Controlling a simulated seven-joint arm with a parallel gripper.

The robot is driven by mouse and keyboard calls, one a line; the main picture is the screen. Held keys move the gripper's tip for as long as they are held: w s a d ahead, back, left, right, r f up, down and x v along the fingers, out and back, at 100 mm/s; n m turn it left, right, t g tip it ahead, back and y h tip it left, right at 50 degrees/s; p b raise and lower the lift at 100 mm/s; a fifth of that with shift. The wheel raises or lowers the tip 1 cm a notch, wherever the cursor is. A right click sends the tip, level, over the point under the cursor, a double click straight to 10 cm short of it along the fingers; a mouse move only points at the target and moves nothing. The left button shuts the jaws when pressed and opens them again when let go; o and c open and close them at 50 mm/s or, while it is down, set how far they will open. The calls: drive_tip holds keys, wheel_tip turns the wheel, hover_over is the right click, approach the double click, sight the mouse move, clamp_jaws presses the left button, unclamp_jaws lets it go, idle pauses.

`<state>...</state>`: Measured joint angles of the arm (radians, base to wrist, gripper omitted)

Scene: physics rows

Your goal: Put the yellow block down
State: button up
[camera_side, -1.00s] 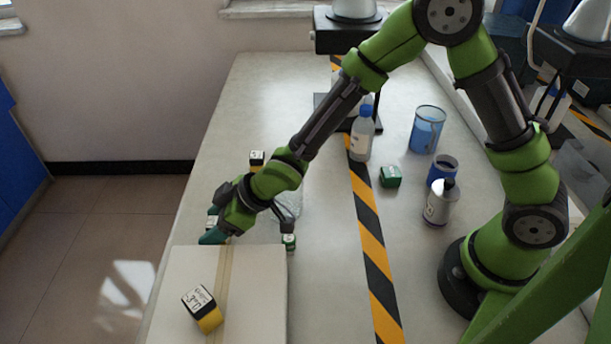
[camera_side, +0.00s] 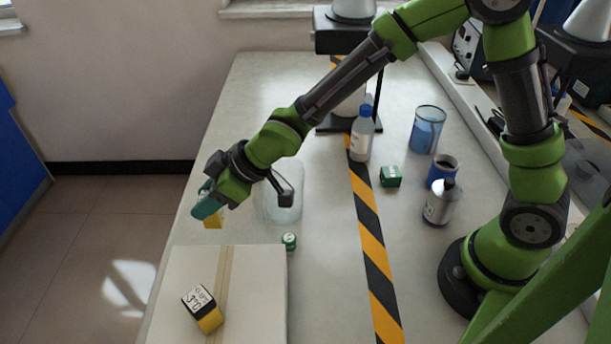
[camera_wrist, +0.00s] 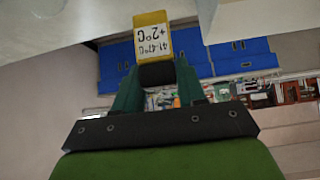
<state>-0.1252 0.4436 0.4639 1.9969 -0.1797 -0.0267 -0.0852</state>
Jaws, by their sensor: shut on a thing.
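My gripper (camera_side: 207,207) is shut on a yellow block (camera_side: 214,222) near the left edge of the table, above the back of a white box. In the side view the block is mostly hidden by the fingers. In the wrist view the yellow block (camera_wrist: 153,37) shows a white temperature label and a dark lower part between the green fingertips (camera_wrist: 157,82). A second yellow and black block (camera_side: 202,308) with a white label lies tilted in view on top of the white box (camera_side: 256,300).
A clear container (camera_side: 284,200) and a small green-topped item (camera_side: 289,242) stand right of my gripper. A green cube (camera_side: 390,177), a bottle (camera_side: 361,138), a blue cup (camera_side: 427,130) and a squat bottle (camera_side: 438,204) stand farther right. The table's left edge is close.

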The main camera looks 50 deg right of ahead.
wheel_tip(320, 180, up, 15)
drive_tip(key=n+g+y, duration=0.3)
drive_tip(key=n+g, duration=0.3)
drive_tip(key=n, duration=0.3)
hover_over(233, 337)
drive_tip(key=s, duration=0.2)
drive_tip(key=shift+g, duration=0.3)
drive_tip(key=shift+s+a+f, duration=0.1)
drive_tip(key=shift+s+f, duration=0.05)
drive_tip(key=shift+f, duration=2.05)
drive_tip(key=shift+s+a+f, duration=0.1)
drive_tip(key=shift+a+f, duration=0.05)
drive_tip(key=shift+f, duration=2.1)
drive_tip(key=shift+s+a+f, duration=0.1)
drive_tip(key=shift+s+f, duration=0.05)
drive_tip(key=shift+f, duration=2.05)
drive_tip(key=o, duration=1.1)
drive_tip(key=shift+f, duration=0.1)
drive_tip(key=shift+c, duration=0.2)
